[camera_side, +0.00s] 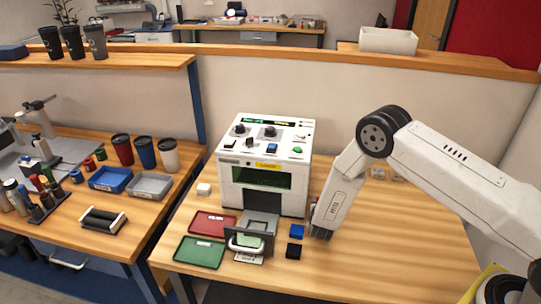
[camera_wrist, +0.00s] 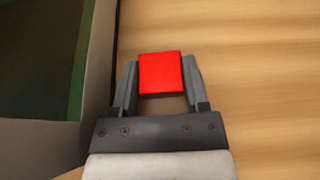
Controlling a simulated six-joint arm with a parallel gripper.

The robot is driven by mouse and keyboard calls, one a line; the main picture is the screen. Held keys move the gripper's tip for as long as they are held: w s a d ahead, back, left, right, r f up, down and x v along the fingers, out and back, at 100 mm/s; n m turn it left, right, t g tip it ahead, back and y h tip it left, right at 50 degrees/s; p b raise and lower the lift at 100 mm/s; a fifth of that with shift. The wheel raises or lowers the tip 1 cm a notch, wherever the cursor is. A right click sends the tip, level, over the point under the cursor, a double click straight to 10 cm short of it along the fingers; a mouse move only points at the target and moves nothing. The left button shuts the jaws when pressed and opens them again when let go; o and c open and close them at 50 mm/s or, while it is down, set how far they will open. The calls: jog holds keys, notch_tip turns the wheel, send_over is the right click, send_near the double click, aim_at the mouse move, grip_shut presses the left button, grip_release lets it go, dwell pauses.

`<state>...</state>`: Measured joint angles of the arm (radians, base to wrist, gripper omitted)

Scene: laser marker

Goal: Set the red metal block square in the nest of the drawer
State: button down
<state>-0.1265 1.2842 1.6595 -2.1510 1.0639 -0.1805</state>
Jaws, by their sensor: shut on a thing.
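The red metal block (camera_wrist: 160,73) sits between the two fingers of my gripper (camera_wrist: 162,78) in the wrist view, and my gripper is shut on it. In the side view my gripper (camera_side: 321,232) points down low over the table, just right of the laser marker (camera_side: 265,165); the block is mostly hidden there. The drawer (camera_side: 258,228) is pulled out at the front of the marker, with a white handle (camera_side: 244,247). A green patch shows in the drawer; I cannot make out the nest clearly.
The table's right side is mostly clear.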

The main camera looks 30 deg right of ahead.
jog(key=shift+s+f, duration=0.1)
jog(key=shift+f, duration=0.5)
jog(key=shift+c, duration=0.5)
grip_release()
jog(key=shift+r, duration=0.2)
jog(key=shift+r, duration=0.35)
jog(key=v, duration=1.2)
jog(key=shift+r, duration=0.1)
jog(key=shift+d+r, duration=0.1)
jog(key=shift+d, duration=0.05)
